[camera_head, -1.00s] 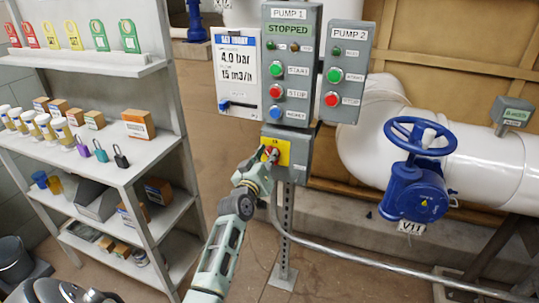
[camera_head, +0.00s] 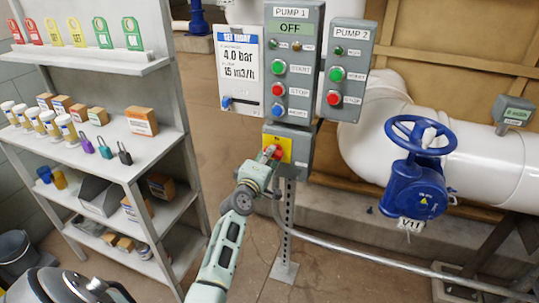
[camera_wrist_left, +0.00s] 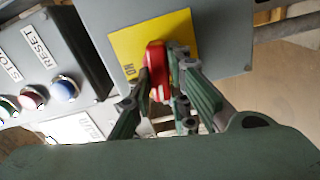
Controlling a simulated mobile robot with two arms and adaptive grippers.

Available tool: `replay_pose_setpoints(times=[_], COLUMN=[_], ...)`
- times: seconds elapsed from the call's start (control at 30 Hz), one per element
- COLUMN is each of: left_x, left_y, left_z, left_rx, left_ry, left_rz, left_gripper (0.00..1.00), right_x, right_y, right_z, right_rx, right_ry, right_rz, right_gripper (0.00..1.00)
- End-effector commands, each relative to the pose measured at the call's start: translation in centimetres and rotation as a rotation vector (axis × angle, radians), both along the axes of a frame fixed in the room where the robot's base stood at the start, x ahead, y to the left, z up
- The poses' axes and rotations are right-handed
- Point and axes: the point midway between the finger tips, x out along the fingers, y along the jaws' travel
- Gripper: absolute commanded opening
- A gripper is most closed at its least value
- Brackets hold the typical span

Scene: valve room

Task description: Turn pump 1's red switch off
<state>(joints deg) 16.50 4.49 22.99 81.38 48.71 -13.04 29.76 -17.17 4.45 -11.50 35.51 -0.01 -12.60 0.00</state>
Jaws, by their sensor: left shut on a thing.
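Pump 1's red switch (camera_head: 274,153) sits on a yellow plate (camera_head: 285,141) on the grey box below the pump 1 panel. In the left wrist view the red switch (camera_wrist_left: 157,70) stands between my fingers, with "ON" printed on the yellow plate (camera_wrist_left: 125,48). My left gripper (camera_head: 268,160) is shut on the red switch; its fingers also show in the left wrist view (camera_wrist_left: 160,85). The pump 1 panel (camera_head: 295,60) display (camera_head: 289,28) reads "OFF". My right gripper is not in view.
The pump 2 panel (camera_head: 348,65) hangs right of pump 1. A blue valve wheel (camera_head: 421,136) on a white pipe (camera_head: 480,160) stands farther right. A shelf (camera_head: 125,170) with tags, padlocks and boxes is on the left. A conduit (camera_head: 400,265) runs low at right.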

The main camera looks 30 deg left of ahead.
Motion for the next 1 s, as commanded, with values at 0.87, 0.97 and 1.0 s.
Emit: replay_pose_setpoints(times=[0.87, 0.97, 1.0], left_x=[-0.02, -0.01, -0.02], left_y=[-0.02, -0.03, -0.02], left_z=[-0.28, -0.28, -0.28], left_rx=[-0.186, -0.186, -0.186], left_ry=[-0.043, -0.043, -0.043], left_rz=[-0.001, -0.001, -0.001], left_gripper=[0.0, 0.19, 0.22], right_x=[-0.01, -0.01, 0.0], right_y=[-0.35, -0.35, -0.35], right_z=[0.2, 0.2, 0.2], right_rx=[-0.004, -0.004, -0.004], right_ry=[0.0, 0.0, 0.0], right_rz=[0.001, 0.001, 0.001], right_gripper=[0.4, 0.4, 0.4])
